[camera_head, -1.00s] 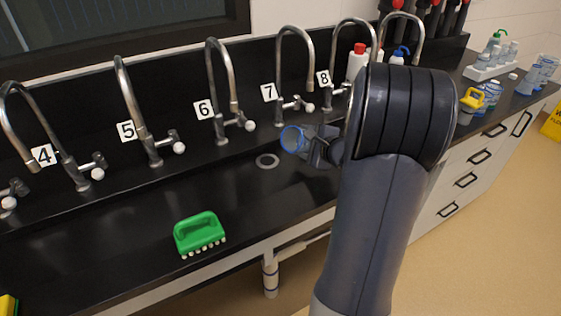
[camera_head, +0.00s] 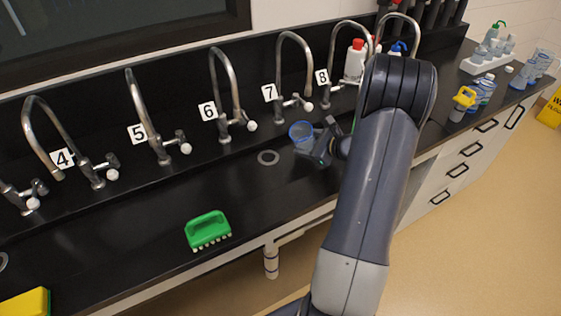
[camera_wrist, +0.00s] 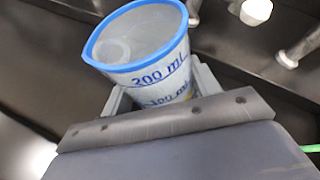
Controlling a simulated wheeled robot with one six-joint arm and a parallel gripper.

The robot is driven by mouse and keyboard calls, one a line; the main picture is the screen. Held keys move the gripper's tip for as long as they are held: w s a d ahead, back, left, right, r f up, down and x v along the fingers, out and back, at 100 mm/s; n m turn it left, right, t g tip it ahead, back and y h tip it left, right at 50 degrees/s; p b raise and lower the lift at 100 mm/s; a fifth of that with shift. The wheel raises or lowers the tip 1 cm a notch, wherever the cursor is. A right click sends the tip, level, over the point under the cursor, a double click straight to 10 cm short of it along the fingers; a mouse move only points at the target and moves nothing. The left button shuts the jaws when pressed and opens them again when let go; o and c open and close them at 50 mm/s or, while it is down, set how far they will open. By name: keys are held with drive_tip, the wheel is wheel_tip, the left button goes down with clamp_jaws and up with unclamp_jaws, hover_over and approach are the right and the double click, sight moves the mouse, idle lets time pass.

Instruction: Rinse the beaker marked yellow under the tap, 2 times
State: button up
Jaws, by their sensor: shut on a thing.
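A clear beaker with a blue rim (camera_head: 301,131) is held by my gripper (camera_head: 322,148) above the black counter, in front of tap 7 (camera_head: 291,75). In the wrist view the beaker (camera_wrist: 140,45) shows blue volume marks and sits between the jaws of my gripper (camera_wrist: 160,95). Its mouth faces up, with a slight tilt in that view. It looks empty, and a little yellow shows low on its wall, mostly hidden by the gripper. No water stream shows at tap 7.
Numbered taps stand along the back, with tap 6 (camera_head: 228,90) left of the beaker and tap 8 (camera_head: 336,70) right. A drain (camera_head: 268,157) is in the counter. A green brush (camera_head: 208,230) lies front left. Bottles and beakers stand far right.

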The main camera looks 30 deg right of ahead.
drive_tip(key=shift+d+m+p, duration=0.2)
drive_tip(key=shift+m+p, duration=0.1)
drive_tip(key=shift+p, duration=0.05)
drive_tip(key=shift+w+d+r+m+y+p, duration=0.2)
drive_tip(key=shift+d+r+m+y+p, duration=0.4)
drive_tip(key=shift+p, duration=0.65)
drive_tip(key=shift+w+d+f+m+g+y+p, duration=0.1)
drive_tip(key=shift+f+m+g+y+p, duration=0.25)
drive_tip(key=shift+f+m+y, duration=0.3)
drive_tip(key=shift+f, duration=0.1)
